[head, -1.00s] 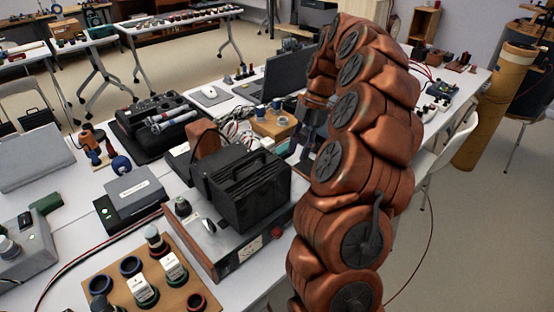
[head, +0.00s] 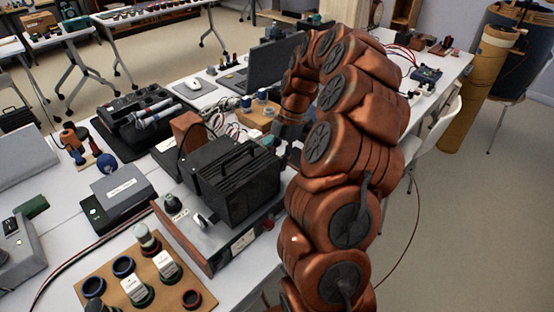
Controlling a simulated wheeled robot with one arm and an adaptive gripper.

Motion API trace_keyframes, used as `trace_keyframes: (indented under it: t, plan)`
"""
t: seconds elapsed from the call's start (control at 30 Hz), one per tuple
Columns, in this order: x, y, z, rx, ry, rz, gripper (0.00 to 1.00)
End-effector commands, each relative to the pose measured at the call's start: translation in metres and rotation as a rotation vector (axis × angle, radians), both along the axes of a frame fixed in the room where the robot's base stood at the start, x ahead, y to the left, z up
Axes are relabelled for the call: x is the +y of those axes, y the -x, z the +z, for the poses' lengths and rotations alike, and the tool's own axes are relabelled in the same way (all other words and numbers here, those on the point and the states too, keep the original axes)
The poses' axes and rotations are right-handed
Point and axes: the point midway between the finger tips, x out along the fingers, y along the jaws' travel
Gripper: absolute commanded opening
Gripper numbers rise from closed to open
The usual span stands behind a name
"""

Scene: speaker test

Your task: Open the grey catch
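A black ribbed box (head: 235,182) with a top handle sits on a wood-sided device with a silver top (head: 186,228) at the near middle of the table. A small shiny grey lever-like piece (head: 202,221) stands on that silver top, left of the box. I cannot tell whether it is the grey catch or how it is set. My brown segmented arm arches over from the right. My gripper (head: 289,133) points down just behind and right of the black box. It is small, dark and partly hidden by my arm, so its fingers cannot be made out.
A wooden board with knobs and white switches (head: 130,277) lies in front. A grey box (head: 122,190) and a black mixer with microphones (head: 138,120) are to the left. A laptop (head: 270,65) and a wooden block with jars (head: 258,112) stand behind. Loose cables lie near my gripper.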

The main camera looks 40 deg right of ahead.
Motion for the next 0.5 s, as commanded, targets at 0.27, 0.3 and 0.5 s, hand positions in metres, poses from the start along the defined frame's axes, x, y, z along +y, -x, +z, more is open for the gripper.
trace_keyframes:
  t: [0.27,0.3,0.5]
  plan:
    - [0.0016,0.0004,-0.0043,-0.001,0.0,-0.001,0.35]
    - [0.0016,0.0004,-0.0042,-0.001,0.0,-0.001,0.35]
    - [0.0015,0.0004,-0.0041,-0.001,0.0,-0.001,0.24]
